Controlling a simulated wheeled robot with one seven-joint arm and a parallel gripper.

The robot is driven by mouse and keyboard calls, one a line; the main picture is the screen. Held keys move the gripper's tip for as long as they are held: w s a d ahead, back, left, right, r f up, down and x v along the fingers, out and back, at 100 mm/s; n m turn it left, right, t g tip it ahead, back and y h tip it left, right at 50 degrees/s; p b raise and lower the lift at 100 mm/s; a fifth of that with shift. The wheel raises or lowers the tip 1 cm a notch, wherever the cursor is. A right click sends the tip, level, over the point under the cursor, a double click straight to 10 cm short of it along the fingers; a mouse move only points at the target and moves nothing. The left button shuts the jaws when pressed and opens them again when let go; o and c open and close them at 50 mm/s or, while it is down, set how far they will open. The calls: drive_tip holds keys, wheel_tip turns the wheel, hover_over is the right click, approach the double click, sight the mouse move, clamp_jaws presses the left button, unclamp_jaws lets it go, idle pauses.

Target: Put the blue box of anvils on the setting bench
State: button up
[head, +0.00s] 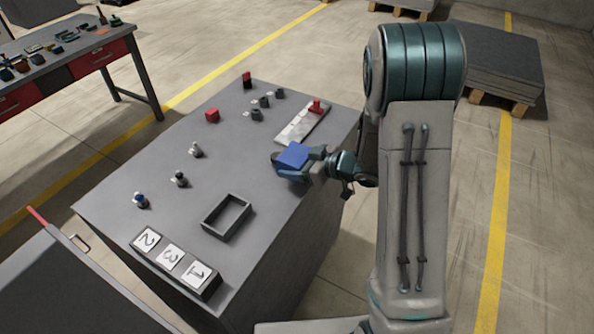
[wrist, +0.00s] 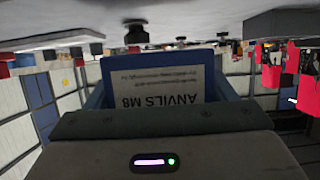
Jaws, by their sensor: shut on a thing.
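A blue box of anvils (head: 292,155) is between the fingers of my gripper (head: 290,168), at the right side of the grey bench top. In the wrist view the box (wrist: 165,75) shows a white label reading "ANVILS M8", upside down, with my gripper (wrist: 165,110) shut on it. The grey bench (head: 165,205) fills the middle of the head view; I cannot tell for sure that it is the setting bench. I cannot tell whether the box touches the bench top or is just above it. The underside of the box is hidden.
On the bench are an empty dark tray (head: 228,216), numbered blocks (head: 172,257), a pale plate with a red part (head: 302,124), a red block (head: 212,115) and several small posts. Bare top lies left of the box. Another bench (head: 60,55) stands at the back left.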

drive_tip(key=shift+w+f, duration=0.15)
drive_tip(key=shift+f, duration=1.9)
drive_tip(key=shift+f, duration=0.1)
drive_tip(key=shift+f, duration=0.15)
drive_tip(key=o, duration=1.2)
drive_tip(key=shift+r, duration=0.2)
